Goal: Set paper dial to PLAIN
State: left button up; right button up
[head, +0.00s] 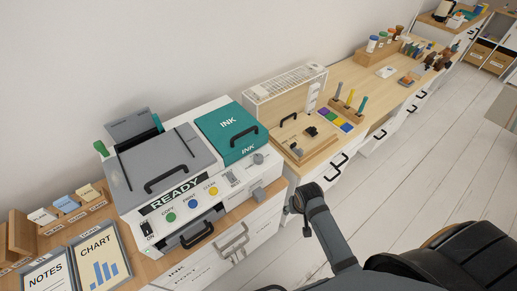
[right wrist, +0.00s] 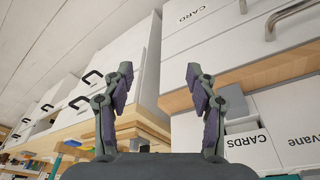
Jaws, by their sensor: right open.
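The printer (head: 168,170) stands on the desk in the head view, with a grey lid, a teal INK cover (head: 226,131) and a READY display (head: 169,198). My left gripper is not in view.
Drawer handles (head: 232,240) project below the desk edge. A black chair (head: 455,255) is at lower right. The wrist view shows white drawers (right wrist: 190,45) and a CARDS box (right wrist: 250,148).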

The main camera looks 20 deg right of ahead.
jog(key=w+r+m, duration=0.3)
jog(key=w+r, duration=0.1)
jog(key=w, duration=0.1)
notch_tip(320, 180, up, 16)
jog(key=r+m+g+p, duration=0.1)
jog(key=m+g+p, duration=0.15)
jog(key=m, duration=0.75)
send_over(259, 157)
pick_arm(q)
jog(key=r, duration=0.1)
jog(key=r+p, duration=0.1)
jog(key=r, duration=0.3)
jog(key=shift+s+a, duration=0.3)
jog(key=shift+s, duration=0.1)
pick_arm(e)
jog(key=shift+y, duration=0.4)
notch_tip(259, 157, down, 10)
jog(key=shift+w+f, duration=0.1)
pick_arm(q)
jog(key=shift+p, duration=0.3)
pick_arm(e)
jog(key=c, duration=1.2)
